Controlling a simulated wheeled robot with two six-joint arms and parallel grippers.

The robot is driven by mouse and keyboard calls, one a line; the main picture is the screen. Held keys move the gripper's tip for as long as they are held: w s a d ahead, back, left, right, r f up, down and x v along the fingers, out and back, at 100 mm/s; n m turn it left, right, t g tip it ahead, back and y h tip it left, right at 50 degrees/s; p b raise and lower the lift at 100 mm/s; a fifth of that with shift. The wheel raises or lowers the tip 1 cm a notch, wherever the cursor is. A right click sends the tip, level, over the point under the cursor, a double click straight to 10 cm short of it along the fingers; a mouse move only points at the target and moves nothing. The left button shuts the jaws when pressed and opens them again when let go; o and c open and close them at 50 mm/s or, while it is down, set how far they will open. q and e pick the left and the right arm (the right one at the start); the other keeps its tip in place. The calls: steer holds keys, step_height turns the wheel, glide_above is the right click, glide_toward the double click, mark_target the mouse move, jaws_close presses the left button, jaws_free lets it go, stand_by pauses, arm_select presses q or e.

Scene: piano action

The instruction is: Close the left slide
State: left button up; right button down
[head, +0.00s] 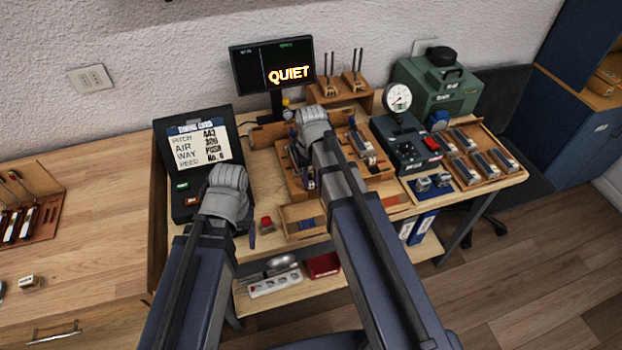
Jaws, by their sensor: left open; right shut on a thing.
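A wooden fixture (378,170) with metal and dark parts stands in the middle of the bench. I cannot make out the left slide for certain; my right arm and hand cover much of the fixture. My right gripper (303,165) is over the fixture's left part, pointing down, shut on a small part that is mostly hidden behind the hand. My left gripper (248,236) is open and empty, low over the bench's front left, in front of the card box and left of a small red object (266,223).
A card box (200,150) stands at left, a monitor (272,68) reading "QUIET" behind. A gauge (397,98), a green machine (440,85) and a tray of small blocks (500,150) are at right. A shallow wooden tray (300,222) lies in front.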

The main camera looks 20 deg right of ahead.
steer(key=w, duration=0.4)
stand_by(0.3)
steer(key=c, duration=0.7)
jaws_free()
arm_select(q)
steer(key=shift+r, duration=0.1)
arm_select(e)
steer(key=shift+r, duration=0.15)
arm_select(q)
step_height(320, 180, up, 8)
steer(key=p, duration=0.8)
steer(key=shift+f, duration=0.2)
arm_select(e)
step_height(320, 180, up, 8)
steer(key=shift+f, duration=0.2)
